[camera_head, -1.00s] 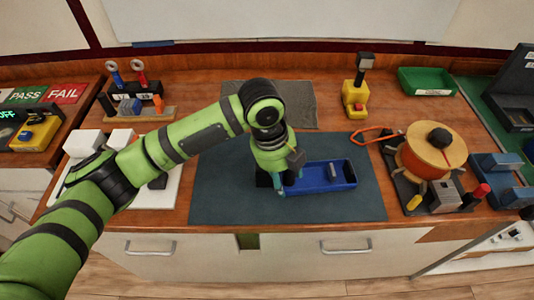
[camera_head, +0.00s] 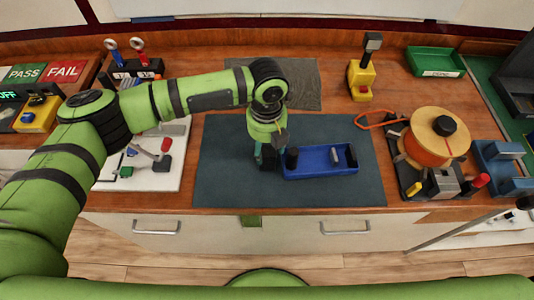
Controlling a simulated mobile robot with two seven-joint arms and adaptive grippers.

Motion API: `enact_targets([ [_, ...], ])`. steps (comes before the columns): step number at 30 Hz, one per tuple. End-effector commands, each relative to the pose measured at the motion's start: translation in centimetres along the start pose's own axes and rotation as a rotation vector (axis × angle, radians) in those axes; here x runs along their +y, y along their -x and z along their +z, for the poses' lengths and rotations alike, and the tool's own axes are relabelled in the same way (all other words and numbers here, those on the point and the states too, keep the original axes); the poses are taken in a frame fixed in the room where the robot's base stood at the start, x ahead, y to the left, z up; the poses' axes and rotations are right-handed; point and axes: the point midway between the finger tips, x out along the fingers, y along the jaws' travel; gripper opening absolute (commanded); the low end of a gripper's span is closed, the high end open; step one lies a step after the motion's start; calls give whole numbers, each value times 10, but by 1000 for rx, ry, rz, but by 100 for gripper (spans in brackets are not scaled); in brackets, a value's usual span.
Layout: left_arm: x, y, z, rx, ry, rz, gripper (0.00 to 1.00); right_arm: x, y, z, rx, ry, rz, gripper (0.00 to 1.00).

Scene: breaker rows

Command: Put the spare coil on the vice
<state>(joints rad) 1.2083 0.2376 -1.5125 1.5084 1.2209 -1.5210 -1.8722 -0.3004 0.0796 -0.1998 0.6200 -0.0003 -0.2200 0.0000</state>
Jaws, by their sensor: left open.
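My left gripper (camera_head: 268,158) points down over the dark mat, at the left end of a blue tray (camera_head: 318,175). Its fingers are apart. A small black piece (camera_head: 292,158) stands at that end of the tray, close beside the fingers; I cannot tell if they touch. A grey piece (camera_head: 335,157) and another dark piece (camera_head: 351,156) are at the tray's right end. I cannot tell which item is the spare coil. A blue block-like fixture (camera_head: 500,168) at the right edge looks like the vice. My right gripper is out of view.
A large orange wire spool (camera_head: 425,152) stands on a dark base left of the blue fixture. A yellow device (camera_head: 361,80) and green bin (camera_head: 436,62) are behind. A white board (camera_head: 143,168) with small parts lies left. The mat's front (camera_head: 290,195) is clear.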

Motion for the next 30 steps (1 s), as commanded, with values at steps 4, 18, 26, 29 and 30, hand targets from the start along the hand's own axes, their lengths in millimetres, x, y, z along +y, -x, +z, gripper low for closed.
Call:
enact_targets([
  [4, 0, -1, 0, 0, -1, 0, 57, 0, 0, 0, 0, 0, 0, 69],
  [18, 0, 0, 0, -1, -1, -1, 0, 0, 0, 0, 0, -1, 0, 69],
  [26, -1, 19, 1, -4, -2, -3, 0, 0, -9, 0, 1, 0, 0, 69],
  [29, -1, 39, 2, -6, 0, -4, 0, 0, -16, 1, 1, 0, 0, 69],
  [30, 0, 47, 2, -6, 0, -3, 0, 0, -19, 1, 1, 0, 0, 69],
])
